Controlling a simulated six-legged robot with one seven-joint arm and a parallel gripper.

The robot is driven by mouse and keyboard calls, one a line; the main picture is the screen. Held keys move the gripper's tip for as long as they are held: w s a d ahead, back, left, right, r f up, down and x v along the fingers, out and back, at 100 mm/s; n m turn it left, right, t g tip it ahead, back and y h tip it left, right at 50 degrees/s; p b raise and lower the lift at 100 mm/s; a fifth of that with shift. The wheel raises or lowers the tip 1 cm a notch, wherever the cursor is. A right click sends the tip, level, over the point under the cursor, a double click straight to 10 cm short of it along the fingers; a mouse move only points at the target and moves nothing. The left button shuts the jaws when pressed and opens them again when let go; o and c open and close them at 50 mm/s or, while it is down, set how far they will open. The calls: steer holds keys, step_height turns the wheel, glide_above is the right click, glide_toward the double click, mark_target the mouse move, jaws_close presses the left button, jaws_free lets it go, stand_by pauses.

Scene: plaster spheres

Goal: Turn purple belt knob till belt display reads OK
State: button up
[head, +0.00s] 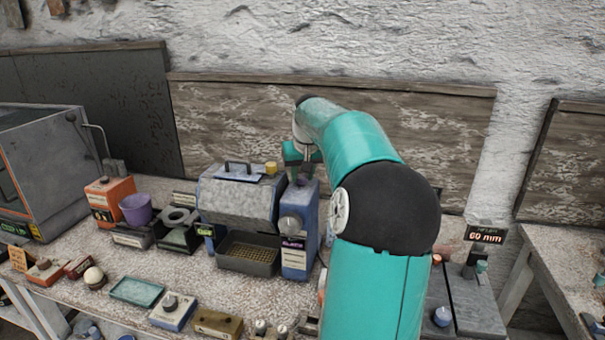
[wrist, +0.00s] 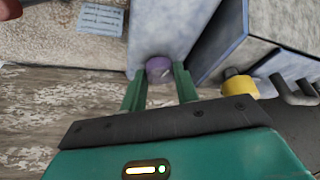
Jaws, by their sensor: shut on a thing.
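The purple belt knob (wrist: 159,68) sits on top of a blue-grey box, between the two green fingers of my gripper (wrist: 160,73) in the wrist view. The fingers are shut on the knob. In the head view my gripper (head: 303,158) reaches down onto the top of the blue box (head: 297,215), and only a little of the knob shows below it. The belt display (head: 293,244) on the box front has purple lettering that seems to read SLACK, though it is small.
A grey drum machine (head: 235,200) with a yellow cap (head: 271,168) stands just left of the box. A dark tray (head: 247,262) is in front of it. A purple cup (head: 136,209) and an orange box (head: 108,194) stand farther left. A wooden board wall is behind.

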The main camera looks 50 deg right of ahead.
steer(key=m, duration=0.1)
steer(key=m+g+h, duration=0.1)
steer(key=m, duration=0.3)
steer(key=shift+w+a, duration=0.2)
steer(key=shift+w, duration=0.1)
steer(key=shift+d+m+g+h, duration=0.15)
steer(key=shift+m+g, duration=0.3)
steer(key=shift+m, duration=0.45)
steer(key=shift+a+m+g+h, duration=0.1)
steer(key=shift+m+g+h, duration=0.25)
steer(key=shift+m, duration=0.55)
steer(key=o, duration=1)
steer(key=v, duration=1.3)
steer(key=shift+r, duration=0.5)
